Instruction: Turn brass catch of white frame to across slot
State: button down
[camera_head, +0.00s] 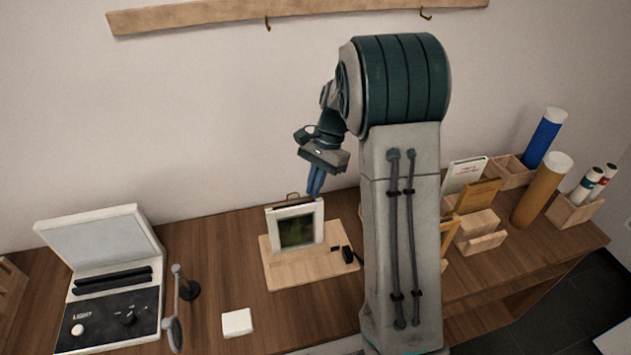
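The white frame (318,231) stands upright on a pale wooden base board (300,271), with a dark greenish panel in its opening. A small brownish loop-like piece (292,197) shows at its top edge; I cannot tell whether it is the brass catch or how it is turned. My gripper (315,191) points down just above and behind the frame's top right corner. Its blue fingers look close together, but any gap or anything between them is too small to make out. Contact with the frame cannot be told.
A small black object (347,255) lies at the board's right edge. A white light box (104,250) with its lid up stands at left, near a magnifier (177,300) and a white square block (237,322). Book holders and tubes (543,189) stand at right.

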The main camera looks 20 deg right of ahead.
jog(key=n+h, duration=0.1)
jog(key=n, duration=0.2)
jog(key=n+g+h+p, duration=0.1)
jog(key=n, duration=0.3)
jog(key=a+n+h, duration=0.1)
jog(key=n, duration=0.3)
jog(key=shift+w+g+h+p, duration=0.25)
jog(key=shift+g+h+p, duration=0.05)
jog(key=shift+g+h, duration=0.1)
dwell(0.3)
jog(key=c, duration=1.6)
grip_release()
jog(key=shift+r, duration=0.1)
jog(key=b+v, duration=0.1)
jog(key=v, duration=1.2)
jog(key=shift+w+r, duration=0.15)
jog(key=shift+r, duration=0.05)
